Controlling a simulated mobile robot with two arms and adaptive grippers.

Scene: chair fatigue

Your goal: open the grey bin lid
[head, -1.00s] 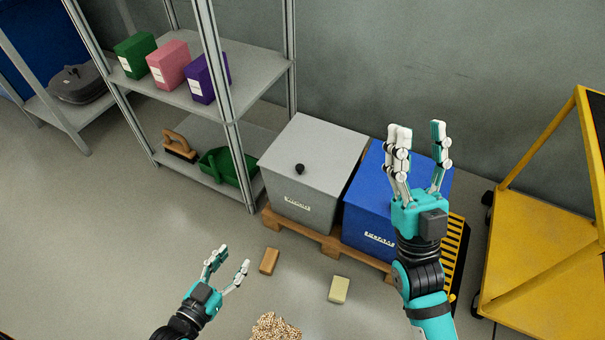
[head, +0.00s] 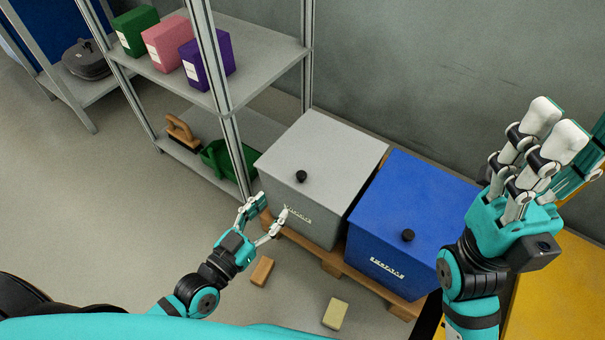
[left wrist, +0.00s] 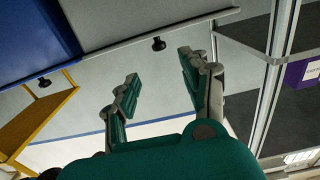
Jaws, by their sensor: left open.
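The grey bin (head: 325,150) stands on a pallet with its lid (head: 330,140) down. A black knob (head: 301,176) sits near the front edge of the lid. In the left wrist view, the grey bin's front (left wrist: 150,20) and knob (left wrist: 158,44) show beyond the fingers. My left gripper (head: 267,207) is open and empty, in front of the bin's lower left front and apart from the knob. Its spread fingers (left wrist: 158,68) also show in the left wrist view. My right gripper (head: 575,140) is raised at the right, fingers spread and empty.
A blue bin (head: 415,205) with a black knob stands right of the grey bin on the same pallet (head: 330,262). A metal shelf (head: 255,55) stands close on the left. A brown block (head: 262,271) and a yellow block (head: 335,314) lie on the floor.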

